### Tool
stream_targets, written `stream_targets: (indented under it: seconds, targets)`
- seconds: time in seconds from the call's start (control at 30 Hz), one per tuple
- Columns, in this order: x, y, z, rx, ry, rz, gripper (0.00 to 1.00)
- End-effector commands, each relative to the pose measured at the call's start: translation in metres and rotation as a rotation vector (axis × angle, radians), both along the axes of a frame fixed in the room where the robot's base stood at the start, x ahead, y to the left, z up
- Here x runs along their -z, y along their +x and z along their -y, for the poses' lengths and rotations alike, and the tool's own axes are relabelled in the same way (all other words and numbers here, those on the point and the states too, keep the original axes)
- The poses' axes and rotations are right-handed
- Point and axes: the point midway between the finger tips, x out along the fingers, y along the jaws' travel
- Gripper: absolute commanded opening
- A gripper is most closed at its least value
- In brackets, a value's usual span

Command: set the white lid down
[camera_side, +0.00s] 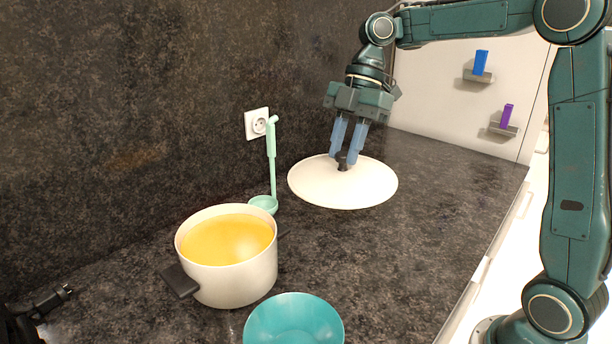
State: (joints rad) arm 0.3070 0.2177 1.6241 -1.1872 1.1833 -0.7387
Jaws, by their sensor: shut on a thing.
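The white lid (330,191) is a wide round disc with a dark knob (343,164) at its middle. It is at or just above the dark counter, right of the pot; I cannot tell whether its rim touches the surface. My gripper (346,158) points down over the lid's middle, and its two blue fingers are shut on the knob. The fingers hide part of the knob.
A white pot (238,285) of yellow soup stands uncovered at left, with dark handles. A mint ladle (271,170) is upright behind it. A teal bowl (293,325) is at the front. The counter (430,215) right of the lid is clear.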

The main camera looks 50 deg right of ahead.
Motion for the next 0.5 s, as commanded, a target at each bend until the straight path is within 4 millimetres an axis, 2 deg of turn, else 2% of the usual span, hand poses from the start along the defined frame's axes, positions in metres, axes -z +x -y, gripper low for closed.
stream_targets:
  seconds: [0.03, 0.2, 0.33, 0.5]
  targets:
    - [-0.002, -0.013, 0.007, 0.006, 0.001, 0.002, 0.00]
    - [-0.001, -0.049, 0.021, 0.005, 0.006, 0.001, 0.00]
    - [0.001, -0.071, 0.026, 0.004, 0.011, 0.001, 0.00]
    - [0.003, -0.086, 0.028, 0.001, 0.014, 0.002, 0.00]
